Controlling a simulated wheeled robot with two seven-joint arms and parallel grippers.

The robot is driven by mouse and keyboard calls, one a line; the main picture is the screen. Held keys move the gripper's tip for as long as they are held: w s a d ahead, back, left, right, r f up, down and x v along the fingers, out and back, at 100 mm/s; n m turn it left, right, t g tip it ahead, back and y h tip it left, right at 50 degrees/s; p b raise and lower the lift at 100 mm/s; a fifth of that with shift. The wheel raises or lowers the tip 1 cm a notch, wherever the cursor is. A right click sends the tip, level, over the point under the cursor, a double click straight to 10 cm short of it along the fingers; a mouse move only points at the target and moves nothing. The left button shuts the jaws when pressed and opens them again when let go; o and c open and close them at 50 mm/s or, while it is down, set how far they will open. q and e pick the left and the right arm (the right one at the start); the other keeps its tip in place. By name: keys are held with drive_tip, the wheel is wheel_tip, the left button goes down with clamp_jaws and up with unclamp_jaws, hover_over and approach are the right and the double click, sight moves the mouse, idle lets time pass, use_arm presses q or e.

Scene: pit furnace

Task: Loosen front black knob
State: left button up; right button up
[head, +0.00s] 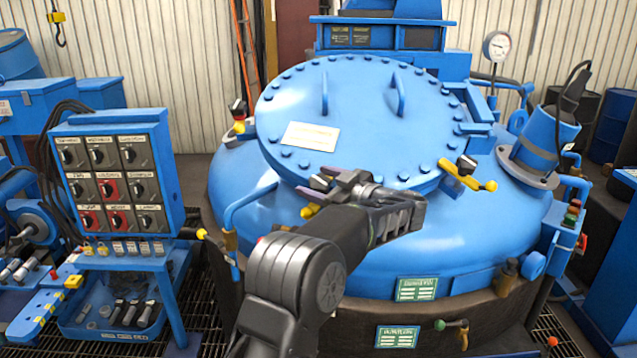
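The round blue furnace lid (352,125) has clamps with yellow handles and black knobs around its rim. The front black knob (319,183) is at the lid's near edge, partly hidden by my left gripper, with its yellow handle end (310,211) showing just below. My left gripper (332,184) reaches in from the right of this knob, its fingers at or beside it. Whether the fingers close on the knob cannot be made out. My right gripper is not in view.
Other black-knobbed clamps sit at the lid's left (238,110) and right (466,164). A switch panel (112,180) stands at left. A blue cylinder (543,140) and a gauge (497,46) rise at right. Raised handles stand on the lid.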

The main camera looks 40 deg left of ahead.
sight(328, 185)
use_arm(q)
drive_tip(key=shift+d, duration=0.45)
drive_tip(key=b+v, duration=0.1)
drive_tip(key=v, duration=0.6)
drive_tip(key=shift+b, duration=0.3)
